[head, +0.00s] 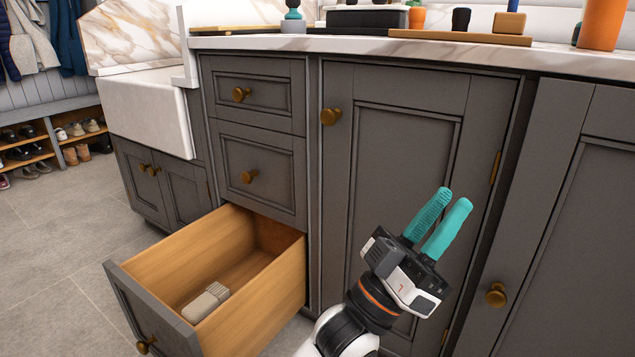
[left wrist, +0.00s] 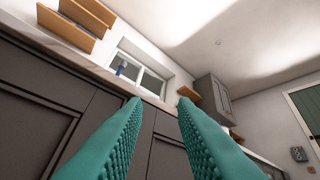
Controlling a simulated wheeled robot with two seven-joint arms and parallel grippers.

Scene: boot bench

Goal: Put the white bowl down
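I see no white bowl in either view. My left gripper (head: 453,198) has two teal fingers pointing up, in front of a grey cabinet door. In the left wrist view its fingers (left wrist: 159,104) stand apart with nothing between them, so it is open and empty. My right gripper is in neither view.
A wooden drawer (head: 160,259) is pulled out left of my left gripper, with a beige-grey object (head: 206,302) inside. The countertop (head: 350,46) above carries a wooden board (head: 460,34), small items and an orange cup (head: 601,24). A white sink (head: 145,112) and shoe shelves (head: 50,144) stand left.

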